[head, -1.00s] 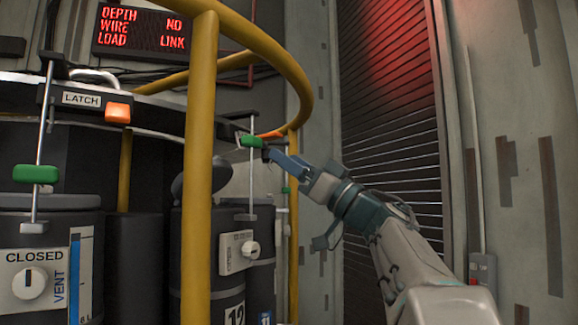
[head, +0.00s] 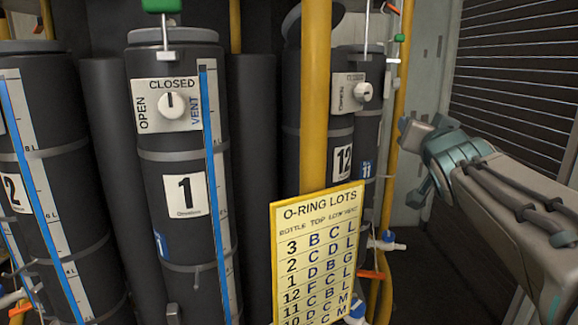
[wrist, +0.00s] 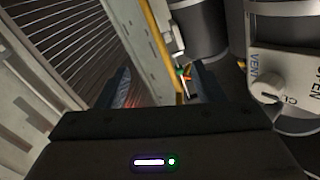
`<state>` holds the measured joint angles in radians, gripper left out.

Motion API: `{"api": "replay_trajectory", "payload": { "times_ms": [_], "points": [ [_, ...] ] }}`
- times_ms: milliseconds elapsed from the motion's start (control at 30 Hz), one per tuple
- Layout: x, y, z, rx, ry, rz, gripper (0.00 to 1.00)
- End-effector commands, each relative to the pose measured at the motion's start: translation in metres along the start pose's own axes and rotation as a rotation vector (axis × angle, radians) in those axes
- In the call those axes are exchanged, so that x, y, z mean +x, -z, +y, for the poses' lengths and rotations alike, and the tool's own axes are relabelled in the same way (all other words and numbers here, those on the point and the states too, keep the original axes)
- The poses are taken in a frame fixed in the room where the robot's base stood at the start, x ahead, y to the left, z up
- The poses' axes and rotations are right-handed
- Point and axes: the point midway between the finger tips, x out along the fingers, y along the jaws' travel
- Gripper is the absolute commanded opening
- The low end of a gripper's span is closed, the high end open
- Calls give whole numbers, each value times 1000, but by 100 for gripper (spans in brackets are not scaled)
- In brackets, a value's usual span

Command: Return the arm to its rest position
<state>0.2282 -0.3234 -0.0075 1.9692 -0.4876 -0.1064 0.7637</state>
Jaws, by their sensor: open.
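My arm (head: 510,200) reaches in from the right edge in the head view. Its teal wrist (head: 455,155) is beside the bottle rack, in front of the dark slatted shutter. In the head view the fingers cannot be made out clearly. In the wrist view my gripper (wrist: 162,88) shows two dark fingers set apart, with no object held between them. A yellow post and a grey panel lie beyond the gap. A bottle's vent knob (wrist: 267,88) is to the right of the fingers.
Bottle 1 (head: 178,240) and bottle 12 (head: 343,140) stand in the rack. A yellow upright post (head: 315,90) carries an O-ring lots sign (head: 318,245). The slatted shutter (head: 515,80) is behind my arm. Dark floor (head: 425,270) shows below my wrist.

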Motion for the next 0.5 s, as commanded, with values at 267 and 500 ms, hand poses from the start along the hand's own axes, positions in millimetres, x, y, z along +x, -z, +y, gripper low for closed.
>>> {"api": "replay_trajectory", "payload": {
  "times_ms": [267,500],
  "points": [
    [-84,-174,27,-157,-146,-558,62],
    [-190,-287,36,-296,-93,-1027,62]
  ]
}}
